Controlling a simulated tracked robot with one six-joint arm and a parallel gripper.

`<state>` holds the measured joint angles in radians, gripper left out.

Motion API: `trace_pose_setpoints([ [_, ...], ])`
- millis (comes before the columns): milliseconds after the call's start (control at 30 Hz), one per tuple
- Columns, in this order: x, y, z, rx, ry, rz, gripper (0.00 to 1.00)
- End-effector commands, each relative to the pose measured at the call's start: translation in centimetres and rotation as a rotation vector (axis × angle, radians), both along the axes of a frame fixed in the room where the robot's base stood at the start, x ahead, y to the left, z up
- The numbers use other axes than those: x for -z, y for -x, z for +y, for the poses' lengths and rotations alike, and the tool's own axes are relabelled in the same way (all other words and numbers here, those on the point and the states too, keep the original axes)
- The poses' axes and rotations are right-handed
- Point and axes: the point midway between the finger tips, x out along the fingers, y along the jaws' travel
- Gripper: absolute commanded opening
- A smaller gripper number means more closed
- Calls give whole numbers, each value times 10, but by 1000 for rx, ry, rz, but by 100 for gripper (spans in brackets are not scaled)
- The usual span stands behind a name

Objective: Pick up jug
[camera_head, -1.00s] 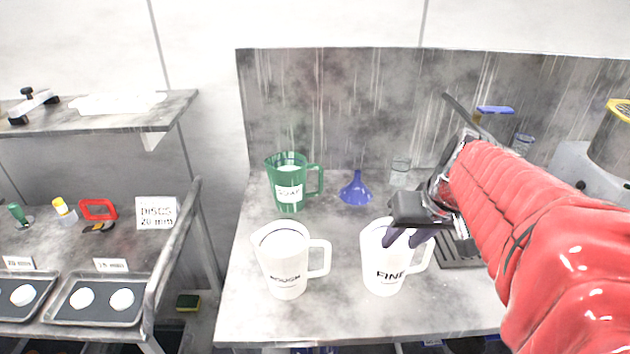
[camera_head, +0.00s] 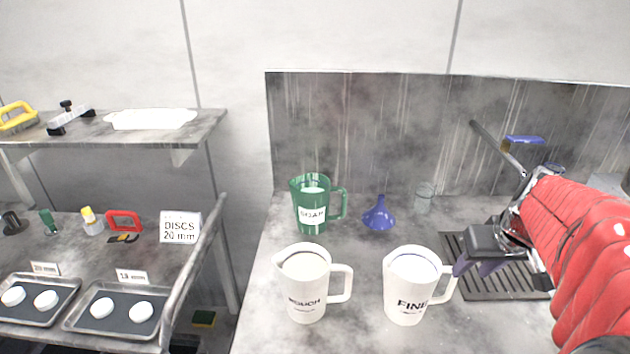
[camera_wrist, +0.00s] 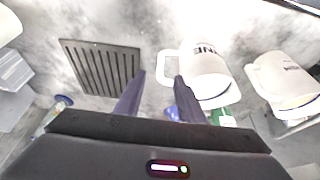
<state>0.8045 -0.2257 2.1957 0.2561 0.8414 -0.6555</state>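The white jug marked FINE (camera_head: 405,290) stands upright on the grey counter, its handle (camera_head: 445,287) towards the right. The white jug marked ROUGH (camera_head: 303,285) stands to its left, and a green jug marked SOAP (camera_head: 311,207) stands behind. My gripper (camera_head: 473,268) is beside the FINE jug's handle, on its right, with two dark purple fingers apart. In the wrist view the open fingertips (camera_wrist: 158,84) point towards the FINE handle (camera_wrist: 168,66), which lies just beyond them in the picture. Whether a finger touches it I cannot tell. The FINE jug (camera_wrist: 206,72) also shows there.
A dark slotted drain grate (camera_head: 500,285) lies at the right under a tap (camera_head: 495,145). A shelf with trays of white discs (camera_head: 118,312) is at the left.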

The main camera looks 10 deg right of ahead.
Motion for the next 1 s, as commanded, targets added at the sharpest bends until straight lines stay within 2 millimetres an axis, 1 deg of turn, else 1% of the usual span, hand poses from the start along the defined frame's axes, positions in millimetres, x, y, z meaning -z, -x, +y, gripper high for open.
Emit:
trace_pose_setpoints([
  [33,8,-3,0,-1,-4,3,36],
  [100,18,-6,-1,-1,-4,3,36],
  [400,56,-22,-5,-3,-3,2,36],
  [533,64,-25,-6,-2,-2,2,36],
  [867,65,-26,-6,-2,0,1,36],
  [1000,71,-28,-6,-3,-3,2,36],
])
